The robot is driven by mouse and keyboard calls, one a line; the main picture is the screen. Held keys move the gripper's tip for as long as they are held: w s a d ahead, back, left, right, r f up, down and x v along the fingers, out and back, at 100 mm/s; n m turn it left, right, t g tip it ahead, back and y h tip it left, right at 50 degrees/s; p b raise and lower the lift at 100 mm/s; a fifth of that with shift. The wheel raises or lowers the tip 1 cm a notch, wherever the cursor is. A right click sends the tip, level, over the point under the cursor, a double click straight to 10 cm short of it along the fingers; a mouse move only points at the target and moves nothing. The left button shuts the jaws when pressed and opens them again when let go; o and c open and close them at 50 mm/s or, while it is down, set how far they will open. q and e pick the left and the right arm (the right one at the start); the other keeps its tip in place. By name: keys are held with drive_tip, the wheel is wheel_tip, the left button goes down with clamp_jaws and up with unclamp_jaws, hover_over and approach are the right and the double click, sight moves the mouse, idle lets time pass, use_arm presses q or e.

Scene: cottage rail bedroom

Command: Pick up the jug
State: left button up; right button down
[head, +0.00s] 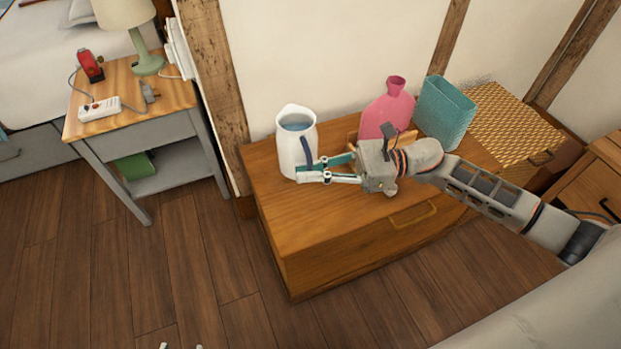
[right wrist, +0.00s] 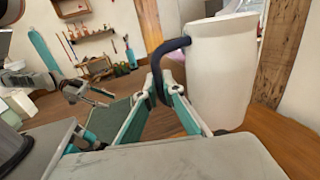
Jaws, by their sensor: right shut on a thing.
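The white jug (head: 291,157), with a dark blue handle, stands upright at the left end of the wooden chest top. Whether its base touches the wood is hard to tell. My right gripper (head: 304,170) reaches in from the right and is shut on the jug's handle. In the right wrist view the jug (right wrist: 222,75) is to the right of the fingers, and its handle (right wrist: 157,65) runs down between them. Only the fingertips of my left gripper (head: 181,347) show at the bottom edge of the head view, apart and empty, far from the jug.
The wooden chest (head: 340,245) also bears a pink bottle-shaped thing (head: 387,112) and a teal bin (head: 444,108) behind my right arm. A woven box (head: 510,125) is farther right. A nightstand (head: 140,135) with a lamp (head: 130,15) stands left. The floor between is clear.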

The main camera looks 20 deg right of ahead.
sight(309, 157)
drive_tip(key=shift+r+p, duration=0.3)
drive_tip(key=shift+r, duration=1.85)
